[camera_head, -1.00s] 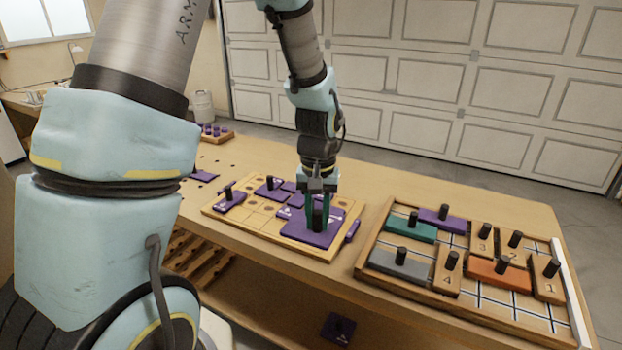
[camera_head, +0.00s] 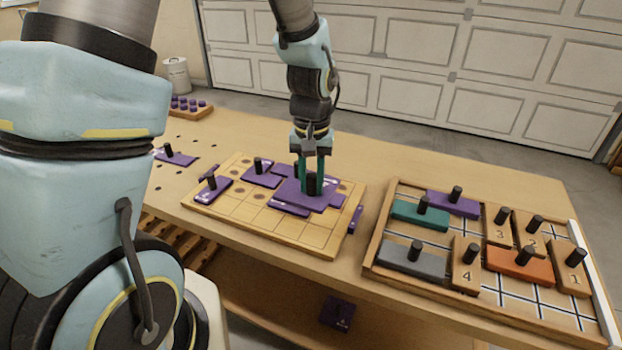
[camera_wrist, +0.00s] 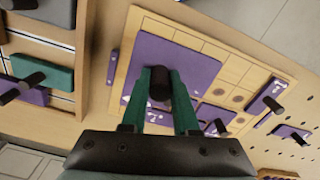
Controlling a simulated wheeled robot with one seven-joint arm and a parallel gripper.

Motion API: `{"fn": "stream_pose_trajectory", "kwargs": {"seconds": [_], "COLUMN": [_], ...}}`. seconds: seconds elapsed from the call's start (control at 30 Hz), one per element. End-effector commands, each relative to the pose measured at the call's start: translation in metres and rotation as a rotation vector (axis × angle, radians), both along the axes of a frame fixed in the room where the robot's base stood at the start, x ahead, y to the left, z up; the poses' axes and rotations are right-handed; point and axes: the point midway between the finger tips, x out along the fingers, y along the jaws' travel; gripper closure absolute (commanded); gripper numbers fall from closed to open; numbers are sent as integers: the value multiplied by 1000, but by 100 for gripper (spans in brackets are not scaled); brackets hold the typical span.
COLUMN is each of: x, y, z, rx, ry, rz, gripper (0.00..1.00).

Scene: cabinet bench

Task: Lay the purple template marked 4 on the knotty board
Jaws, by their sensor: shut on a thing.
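My gripper (camera_head: 313,180) is shut on the black knob (camera_wrist: 160,84) of a large purple template (camera_wrist: 178,62). The template also shows in the head view (camera_head: 300,196), over the middle and back of the knotty board (camera_head: 315,238). It overlaps other purple templates in that view; I cannot tell whether it touches them or hangs just above. Its number is not readable. A small purple template with a knob (camera_head: 212,190) lies at the board's left end, and another (camera_head: 261,172) lies at the back. The board's front squares are bare.
A wooden tray (camera_head: 375,257) to the right holds teal, purple, grey and orange pieces and numbered tan blocks, all with upright black knobs. A purple template (camera_head: 176,158) lies on the bench at left. Another purple piece (camera_head: 338,314) is on the lower shelf.

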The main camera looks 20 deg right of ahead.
Motion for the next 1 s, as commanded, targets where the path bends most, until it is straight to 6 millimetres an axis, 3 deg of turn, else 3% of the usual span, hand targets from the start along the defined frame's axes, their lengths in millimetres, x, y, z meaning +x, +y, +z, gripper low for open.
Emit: {"fn": "stream_pose_trajectory", "kwargs": {"seconds": [0.57,1.0], "x": [0,-1], "y": [0,0], "z": [-10,-52], "rx": [0,0], "ry": [1,1], "rz": [0,0], "gripper": [100,100]}}
